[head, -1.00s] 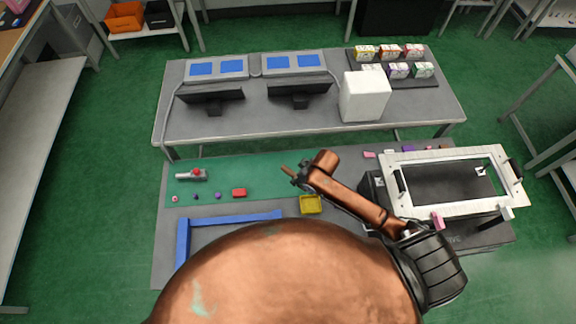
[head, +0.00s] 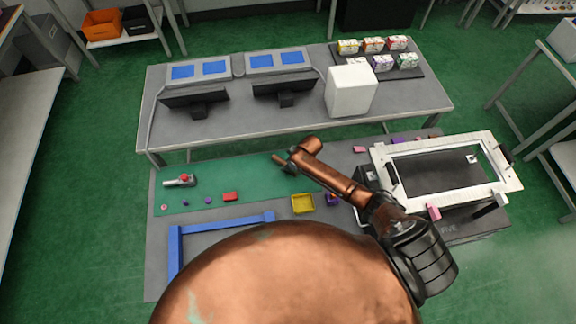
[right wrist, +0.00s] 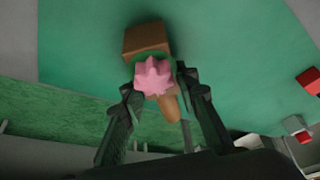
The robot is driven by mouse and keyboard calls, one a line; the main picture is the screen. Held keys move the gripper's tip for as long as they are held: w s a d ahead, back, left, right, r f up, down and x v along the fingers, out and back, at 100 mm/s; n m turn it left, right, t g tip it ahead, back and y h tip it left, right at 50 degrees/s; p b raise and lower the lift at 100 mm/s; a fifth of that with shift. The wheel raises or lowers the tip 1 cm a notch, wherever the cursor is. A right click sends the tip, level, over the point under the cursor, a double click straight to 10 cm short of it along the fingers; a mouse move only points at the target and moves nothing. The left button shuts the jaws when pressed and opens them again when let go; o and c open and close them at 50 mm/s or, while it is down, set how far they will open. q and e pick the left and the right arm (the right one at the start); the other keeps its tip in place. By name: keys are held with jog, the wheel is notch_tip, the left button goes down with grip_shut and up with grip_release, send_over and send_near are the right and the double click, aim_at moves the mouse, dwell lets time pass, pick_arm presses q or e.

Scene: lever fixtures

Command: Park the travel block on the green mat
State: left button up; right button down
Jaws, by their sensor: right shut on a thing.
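The green mat (head: 245,178) lies on the low grey table in the head view. It also fills much of the right wrist view (right wrist: 80,40). My right gripper (head: 283,160) is over the mat's far right part. In the right wrist view its fingers (right wrist: 157,84) are closed around a brown block (right wrist: 147,38) with a pink star-shaped piece (right wrist: 153,77) and a tan rod (right wrist: 170,107). How these parts join is unclear, as is whether the block touches the mat. I take this as the travel block. My left gripper is out of view.
On the mat are a lever fixture with a red knob (head: 181,181), a red block (head: 230,197) and small pink and purple pieces. A yellow tray (head: 302,204), a blue frame (head: 222,223) and a white frame on a box (head: 382,165) stand near. The mat's middle is clear.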

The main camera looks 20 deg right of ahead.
jog(key=shift+f, duration=0.15)
jog(key=shift+f, duration=0.15)
jog(key=c, duration=1.5)
grip_release()
jog(key=shift+d+r, duration=0.15)
jog(key=shift+r, duration=0.45)
jog(key=p+v, duration=0.2)
jog(key=v, duration=0.9)
jog(key=shift+s, duration=0.2)
